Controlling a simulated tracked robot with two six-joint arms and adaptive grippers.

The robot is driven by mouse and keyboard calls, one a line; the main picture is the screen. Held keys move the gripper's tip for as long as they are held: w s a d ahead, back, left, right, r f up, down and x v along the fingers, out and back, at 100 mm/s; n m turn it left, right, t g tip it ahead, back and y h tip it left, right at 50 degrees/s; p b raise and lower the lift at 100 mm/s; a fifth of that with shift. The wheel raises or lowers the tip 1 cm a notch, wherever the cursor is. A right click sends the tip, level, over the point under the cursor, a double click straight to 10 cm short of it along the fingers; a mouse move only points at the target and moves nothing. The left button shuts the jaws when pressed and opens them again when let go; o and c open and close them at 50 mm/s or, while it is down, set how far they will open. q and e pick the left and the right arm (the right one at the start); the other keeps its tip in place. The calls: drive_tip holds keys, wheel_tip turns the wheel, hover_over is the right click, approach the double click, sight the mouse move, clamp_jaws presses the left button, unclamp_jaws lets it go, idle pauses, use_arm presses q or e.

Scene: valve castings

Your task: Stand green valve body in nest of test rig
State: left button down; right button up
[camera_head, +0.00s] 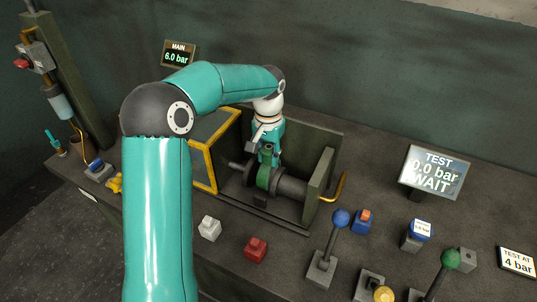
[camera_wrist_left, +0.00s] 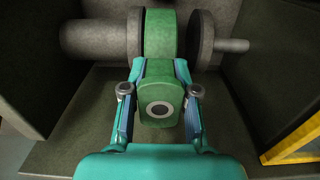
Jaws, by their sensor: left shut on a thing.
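The green valve body (camera_head: 264,178) is between the two round grey clamp discs of the test rig (camera_head: 325,183). In the left wrist view its broad green ring (camera_wrist_left: 160,32) shows between the discs, with a port stub with a dark round hole (camera_wrist_left: 160,109) facing the camera. My left gripper (camera_head: 267,151) reaches down into the rig from above. In the wrist view its fingers (camera_wrist_left: 159,92) are shut on the stub, one on each side. The nest under the valve body is mostly hidden, so I cannot tell whether the body touches it. My right gripper is out of view.
A yellow-edged guard (camera_head: 212,160) stands open at the rig's left. White (camera_head: 209,228) and red (camera_head: 256,249) castings lie in front. A blue-knobbed lever (camera_head: 341,218) and a green-knobbed lever (camera_head: 450,259) stand at right. The test display (camera_head: 436,172) reads 0.0 bar WAIT.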

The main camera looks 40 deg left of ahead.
use_arm(q)
drive_tip(key=shift+f+b, duration=0.8)
drive_tip(key=shift+f, duration=0.35)
drive_tip(key=c, duration=0.8)
unclamp_jaws()
drive_tip(key=shift+f, duration=0.1)
drive_tip(key=shift+r, duration=0.4)
wheel_tip(320, 180, up, 12)
drive_tip(key=shift+f, duration=0.25)
